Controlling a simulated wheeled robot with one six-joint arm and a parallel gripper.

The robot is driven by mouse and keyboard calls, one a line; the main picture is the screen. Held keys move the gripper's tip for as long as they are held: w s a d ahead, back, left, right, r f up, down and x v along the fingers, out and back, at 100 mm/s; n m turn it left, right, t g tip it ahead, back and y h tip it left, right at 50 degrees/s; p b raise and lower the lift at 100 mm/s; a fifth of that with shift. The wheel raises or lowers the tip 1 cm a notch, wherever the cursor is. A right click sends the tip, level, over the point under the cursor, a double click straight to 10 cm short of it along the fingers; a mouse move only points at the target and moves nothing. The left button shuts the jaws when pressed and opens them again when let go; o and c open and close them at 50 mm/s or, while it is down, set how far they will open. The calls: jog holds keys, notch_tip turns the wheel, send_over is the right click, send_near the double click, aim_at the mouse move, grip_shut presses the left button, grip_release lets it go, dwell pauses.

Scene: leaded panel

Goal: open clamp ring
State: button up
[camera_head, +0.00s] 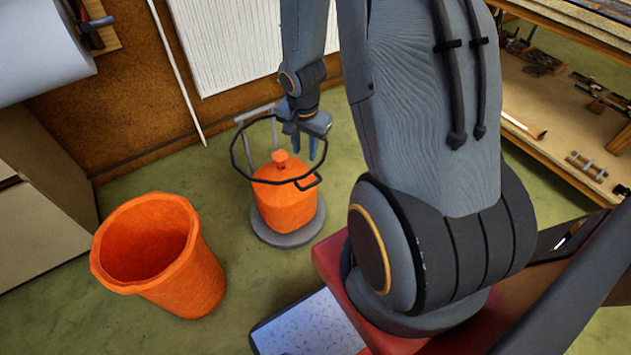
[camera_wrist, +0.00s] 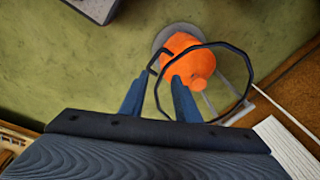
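The clamp ring (camera_head: 235,165) is a thin black hoop with a short bent handle (camera_head: 311,182) at its front right. It appears around or just above the upper part of an orange lidded vessel (camera_head: 285,208); I cannot tell whether it touches. In the wrist view the ring (camera_wrist: 247,75) and its bent handle (camera_wrist: 153,62) show over the vessel (camera_wrist: 178,46). My gripper (camera_head: 309,150) points down at the ring's right side. In the wrist view its two blue fingers (camera_wrist: 158,80) stand apart, with part of the ring's edge seen between them. They hold nothing that I can see.
The vessel stands on a round grey base (camera_head: 272,237) with a grey upright frame (camera_head: 240,120) behind. An orange bucket (camera_head: 190,270), empty as far as I see, stands at left. A shelf bench (camera_head: 560,120) with tools is at right.

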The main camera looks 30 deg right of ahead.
aim_at(312, 184)
jog(key=shift+w+d+f+m+t+y+b, duration=0.2)
jog(key=shift+d+f+m, duration=0.5)
jog(key=shift+f, duration=2.35)
jog(key=shift+w+d+f+m+y+b, duration=0.25)
jog(key=shift+f+m, duration=0.85)
jog(key=shift+f, duration=1.9)
jog(key=shift+w+d+f+m+t+y+b, duration=0.1)
jog(key=shift+w+d+f+m+b, duration=0.45)
jog(key=shift+f, duration=2.5)
jog(key=shift+s+m+p, duration=0.25)
jog(key=shift+m+p, duration=0.05)
jog(key=shift+m, duration=0.05)
grip_shut()
jog(key=shift+d, duration=0.3)
jog(key=shift+a+r, duration=0.15)
jog(key=shift+a, duration=0.05)
